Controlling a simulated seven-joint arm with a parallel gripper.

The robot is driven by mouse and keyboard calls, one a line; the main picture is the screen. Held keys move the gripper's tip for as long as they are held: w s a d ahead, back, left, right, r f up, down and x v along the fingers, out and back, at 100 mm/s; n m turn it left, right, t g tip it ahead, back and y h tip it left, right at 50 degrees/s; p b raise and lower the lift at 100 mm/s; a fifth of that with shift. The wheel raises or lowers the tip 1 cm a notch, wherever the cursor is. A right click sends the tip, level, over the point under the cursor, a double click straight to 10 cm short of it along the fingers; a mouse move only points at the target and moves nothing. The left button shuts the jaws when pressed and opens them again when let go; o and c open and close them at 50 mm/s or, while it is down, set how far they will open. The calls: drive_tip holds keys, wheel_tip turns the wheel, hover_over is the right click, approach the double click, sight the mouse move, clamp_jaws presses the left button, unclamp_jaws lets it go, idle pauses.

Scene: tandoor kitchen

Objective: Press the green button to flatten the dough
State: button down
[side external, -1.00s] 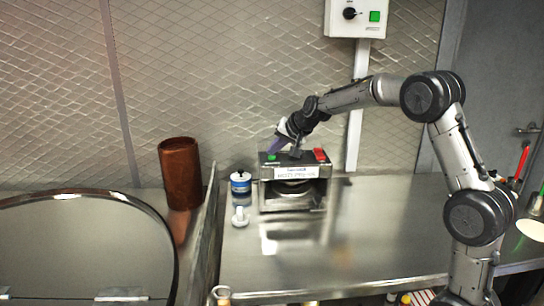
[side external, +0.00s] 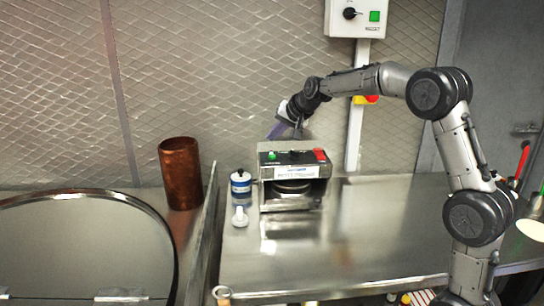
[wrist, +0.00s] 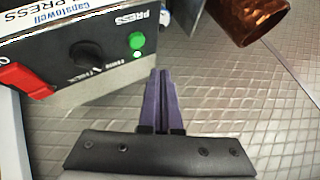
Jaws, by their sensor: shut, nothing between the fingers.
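The dough press (side external: 266,193) is a grey metal box standing on the steel counter. Its green button (side external: 272,156) is at the left of the top panel and a red switch (side external: 320,155) is at the right. My gripper (side external: 274,133) is shut and empty, with purple fingers angled down-left, apart from the button and above it. In the wrist view the closed fingertips (wrist: 159,73) appear just below and right of the green button (wrist: 136,41), with a small white spot beside it. A round plate (side external: 292,187) shows inside the press; I cannot make out dough.
A copper-brown cylinder (side external: 181,173) stands farther left, beyond a metal divider (side external: 206,230). A wall control box (side external: 355,17) hangs above. The counter (side external: 380,225) right of the press is clear.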

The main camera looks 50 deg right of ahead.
drive_tip(key=shift+r, duration=0.9)
